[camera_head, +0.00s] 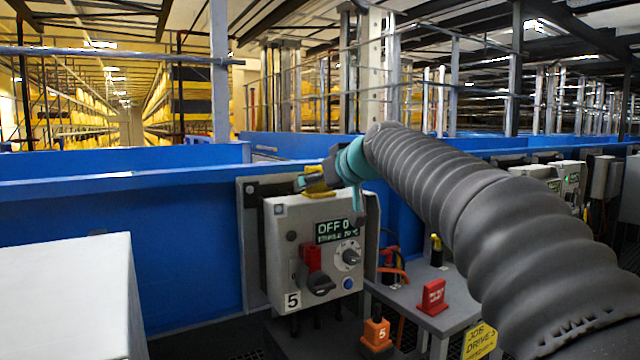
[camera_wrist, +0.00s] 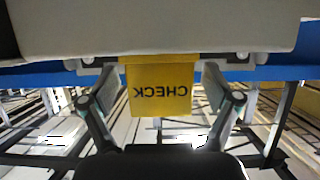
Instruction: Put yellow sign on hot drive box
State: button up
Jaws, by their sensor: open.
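The grey drive box (camera_head: 300,240) numbered 5 stands against the blue conveyor side, its small display reading OFF 0 with a blurred second line. The yellow sign (camera_head: 320,194), small in the head view, is at the box's top edge. In the wrist view the sign (camera_wrist: 160,92) reads CHECK upside down and meets the edge of the pale box (camera_wrist: 150,30). My gripper (camera_head: 318,181) is at the box top. Its fingers (camera_wrist: 160,102) are spread on both sides of the sign, with visible gaps. How the sign is fixed to the box is hidden.
A grey side table (camera_head: 432,314) holds a red block (camera_head: 433,297) and other small items. A white cabinet (camera_head: 65,295) stands at left. My arm covers much of the right side.

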jog(key=shift+s+d+r, duration=0.1)
jog(key=shift+s+r, duration=0.05)
jog(key=shift+r, duration=0.15)
jog(key=b+v, duration=0.1)
jog(key=v, duration=1)
jog(key=shift+s, duration=0.3)
jog(key=shift+d+r, duration=0.1)
jog(key=shift+d, duration=0.05)
jog(key=s+d+f+m+g+h, duration=0.2)
jog(key=s+d+f, duration=0.2)
jog(key=s+f, duration=0.5)
jog(key=s+d+f+m+g+h, duration=0.1)
jog(key=s+d+f, duration=0.4)
jog(key=s+f, duration=0.5)
jog(key=s+d+f+m+g+h, duration=0.2)
jog(key=s+f, duration=0.8)
jog(key=f, duration=0.9)
jog(key=d+m+h, duration=0.1)
jog(key=d+h, duration=0.1)
jog(key=shift+d+m+g+h, duration=0.25)
jog(key=shift+m+g+h, duration=0.05)
jog(key=shift+m, duration=0.1)
jog(key=shift+s+f, duration=0.1)
